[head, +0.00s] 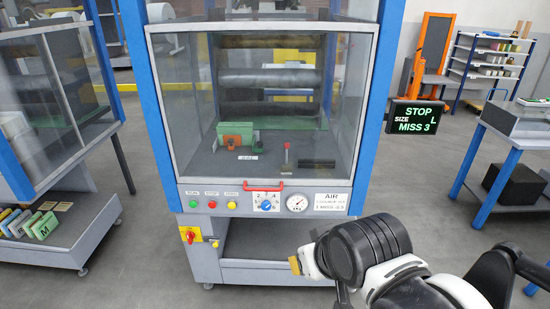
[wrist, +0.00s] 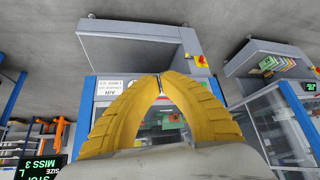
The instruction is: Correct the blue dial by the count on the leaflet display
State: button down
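The blue dial (head: 266,206) sits on a white numbered plate on the front panel of the machine; its exact setting is too small to read. The black display (head: 417,116) at right reads STOP, SIZE L, MISS 3 in green and white; it also shows upside down in the wrist view (wrist: 40,165). The AIR label (head: 332,201) right of the dial seems to read 1 MISS 0.5. My gripper (head: 295,265) is below and right of the dial, apart from the panel. In the wrist view its yellow fingertips (wrist: 160,76) meet, with nothing between them.
A round gauge (head: 297,204) stands between dial and label. A red handle (head: 264,186) lies just above the dial. Green, red and yellow buttons (head: 212,204) are to its left. A red-and-yellow switch (head: 190,235) is lower left. The floor in front is clear.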

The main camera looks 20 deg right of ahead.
aim_at(266, 206)
jog(key=j, duration=0.65)
jog(key=k+j+z, duration=0.15)
jog(key=j, duration=0.45)
